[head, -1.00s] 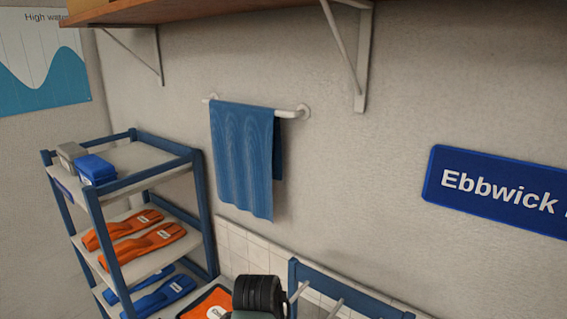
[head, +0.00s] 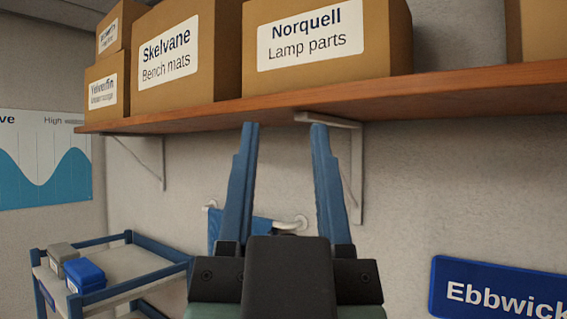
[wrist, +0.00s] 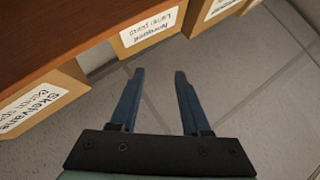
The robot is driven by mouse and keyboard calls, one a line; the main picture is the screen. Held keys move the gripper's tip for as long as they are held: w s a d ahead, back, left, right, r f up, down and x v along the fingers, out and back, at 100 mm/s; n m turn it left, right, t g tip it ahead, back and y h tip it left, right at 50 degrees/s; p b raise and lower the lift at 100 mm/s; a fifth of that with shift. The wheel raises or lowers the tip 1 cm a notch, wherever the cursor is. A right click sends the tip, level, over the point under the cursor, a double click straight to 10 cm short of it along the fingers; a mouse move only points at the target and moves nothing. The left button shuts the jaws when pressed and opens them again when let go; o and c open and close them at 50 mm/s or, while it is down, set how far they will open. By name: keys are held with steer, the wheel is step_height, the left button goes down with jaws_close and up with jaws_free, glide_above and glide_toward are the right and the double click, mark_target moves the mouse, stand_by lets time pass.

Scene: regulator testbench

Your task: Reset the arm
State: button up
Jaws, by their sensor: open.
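My gripper (head: 283,125) is raised in the middle of the head view, its two blue fingers pointing up and spread apart. It is open, with nothing between the fingers. In the head view the fingertips overlap the front edge of the wooden shelf (head: 430,92); I cannot tell whether they touch it. The wrist view also shows the open gripper (wrist: 159,72), with bare grey surface between and beyond the fingers and the shelf (wrist: 70,35) at the upper left.
Cardboard boxes (head: 178,60) stand on the shelf, one labelled Norquell (head: 335,75). A metal bracket (head: 357,175) is behind my gripper. A blue towel (head: 215,228) hangs on a wall rail, mostly hidden. A blue-framed cart (head: 130,268) stands lower left. A blue sign (head: 500,290) is right.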

steer(key=shift+s+a+r+n+t, duration=0.1)
steer(key=shift+s+r+n+t, duration=0.25)
steer(key=shift+s, duration=0.2)
step_height(320, 180, down, 14)
steer(key=b, duration=1.3)
steer(key=shift+r, duration=0.1)
